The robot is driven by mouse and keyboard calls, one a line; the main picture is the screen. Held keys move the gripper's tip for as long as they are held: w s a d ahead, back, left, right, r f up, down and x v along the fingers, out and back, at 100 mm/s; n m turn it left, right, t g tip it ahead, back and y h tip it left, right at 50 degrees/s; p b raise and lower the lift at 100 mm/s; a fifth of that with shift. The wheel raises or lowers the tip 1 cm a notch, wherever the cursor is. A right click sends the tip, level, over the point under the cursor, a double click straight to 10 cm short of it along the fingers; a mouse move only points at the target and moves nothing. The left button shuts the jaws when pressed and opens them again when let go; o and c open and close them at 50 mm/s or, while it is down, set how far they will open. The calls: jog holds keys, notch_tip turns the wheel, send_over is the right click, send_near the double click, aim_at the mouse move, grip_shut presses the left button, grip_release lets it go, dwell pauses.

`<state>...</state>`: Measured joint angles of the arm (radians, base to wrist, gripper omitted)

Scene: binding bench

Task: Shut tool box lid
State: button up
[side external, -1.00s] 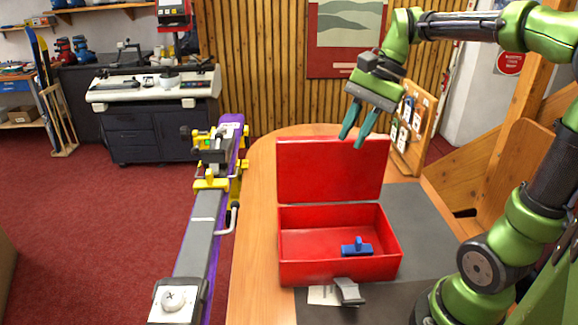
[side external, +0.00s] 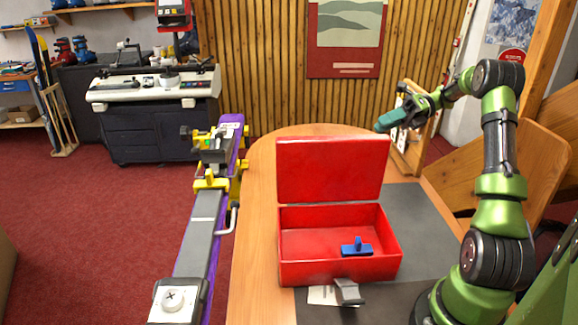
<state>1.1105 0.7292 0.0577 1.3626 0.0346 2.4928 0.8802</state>
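The red tool box (side external: 340,270) stands on the wooden table with its front toward the camera. Its lid (side external: 332,170) is up, standing nearly upright at the back edge. A blue tool (side external: 357,247) lies inside the box at the right. My gripper (side external: 383,124) is just right of and behind the lid's upper right corner in the picture, pointing left. It looks apart from the lid, though depth is hard to judge. Its fingers overlap in this view, so the gap between them does not show.
A dark grey mat (side external: 415,225) covers the table's right part. A grey clip-like object (side external: 348,292) and a white card (side external: 321,295) lie before the box. A purple ski (side external: 205,235) in a vise runs along the left. A wooden panel (side external: 410,145) stands behind my gripper.

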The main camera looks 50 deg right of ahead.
aim_at(330, 166)
jog(key=x, duration=0.5)
jog(key=f+x, duration=0.1)
jog(key=x, duration=1.1)
jog(key=shift+f, duration=0.3)
grip_shut()
